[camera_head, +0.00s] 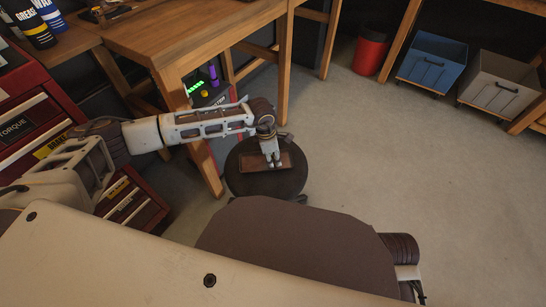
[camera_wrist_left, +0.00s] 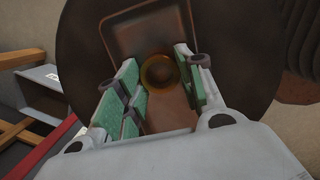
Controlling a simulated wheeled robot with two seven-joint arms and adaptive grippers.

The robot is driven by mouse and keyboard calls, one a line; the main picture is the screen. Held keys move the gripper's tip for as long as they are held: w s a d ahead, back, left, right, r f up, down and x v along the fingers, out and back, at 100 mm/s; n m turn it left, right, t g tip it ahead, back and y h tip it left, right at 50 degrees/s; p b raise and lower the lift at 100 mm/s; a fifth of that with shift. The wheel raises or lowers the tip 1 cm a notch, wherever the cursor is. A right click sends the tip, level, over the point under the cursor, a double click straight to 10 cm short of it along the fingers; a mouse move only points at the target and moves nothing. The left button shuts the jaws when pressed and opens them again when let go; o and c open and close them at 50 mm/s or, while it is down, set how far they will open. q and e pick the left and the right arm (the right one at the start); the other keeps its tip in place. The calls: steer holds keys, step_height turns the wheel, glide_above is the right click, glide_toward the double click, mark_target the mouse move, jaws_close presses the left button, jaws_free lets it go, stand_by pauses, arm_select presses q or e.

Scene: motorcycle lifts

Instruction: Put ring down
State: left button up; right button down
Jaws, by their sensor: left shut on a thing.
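A brass-coloured ring (camera_wrist_left: 160,72) shows in the left wrist view between the green-padded fingertips of my left gripper (camera_wrist_left: 158,78). The gripper is shut on it. Behind the ring is a brown rectangular tray (camera_wrist_left: 122,30), which lies on a round black stool top (camera_wrist_left: 78,30). In the head view my left gripper (camera_head: 272,160) points down over the tray (camera_head: 250,165) on the stool (camera_head: 245,185). The ring is too small to make out there. I cannot tell how far the ring is above the tray floor. My right gripper does not show.
A wooden workbench (camera_head: 180,40) stands behind the stool, with one leg (camera_head: 204,160) close to its left. A red tool cabinet (camera_head: 40,110) is at the left. A red bin (camera_head: 370,52), blue crate (camera_head: 432,60) and grey crate (camera_head: 500,82) stand at the back right. The floor right of the stool is clear.

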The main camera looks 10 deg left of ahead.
arm_select(q)
steer(key=shift+f, duration=0.15)
steer(key=o, duration=0.8)
